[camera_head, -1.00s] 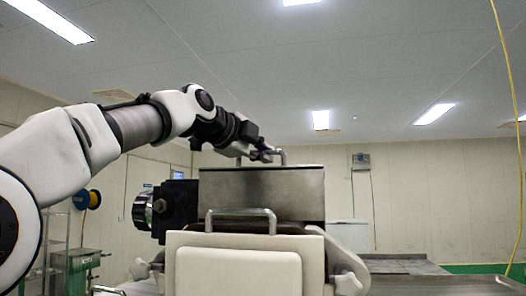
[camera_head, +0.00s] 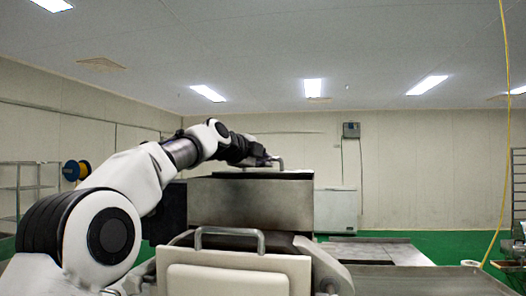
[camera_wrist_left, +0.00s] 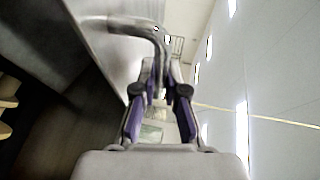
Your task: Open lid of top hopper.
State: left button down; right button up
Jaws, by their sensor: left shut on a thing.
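The top hopper (camera_head: 250,203) is a grey metal box in the middle of the head view. Its lid (camera_head: 295,175) shows as a thin strip along the top; I cannot tell whether it is lifted. A bent metal bar handle (camera_head: 281,163) stands on the lid, and it also shows large at the upper left of the left wrist view (camera_wrist_left: 130,26). My left gripper (camera_head: 268,160) reaches over the hopper from the left and is shut on this handle. Its fingers (camera_wrist_left: 160,68) meet the bar in the wrist view. My right gripper is not in view.
A pale front panel (camera_head: 240,280) with its own metal handle (camera_head: 229,232) stands before the hopper. A dark block (camera_head: 168,212) is at the hopper's left. A metal table (camera_head: 385,252) and a white cabinet (camera_head: 336,210) are at the right.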

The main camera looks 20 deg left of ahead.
pick_arm(q)
jog(key=shift+f, duration=0.1)
jog(key=c, duration=1.5)
grip_release()
jog(key=shift+v, duration=3.6)
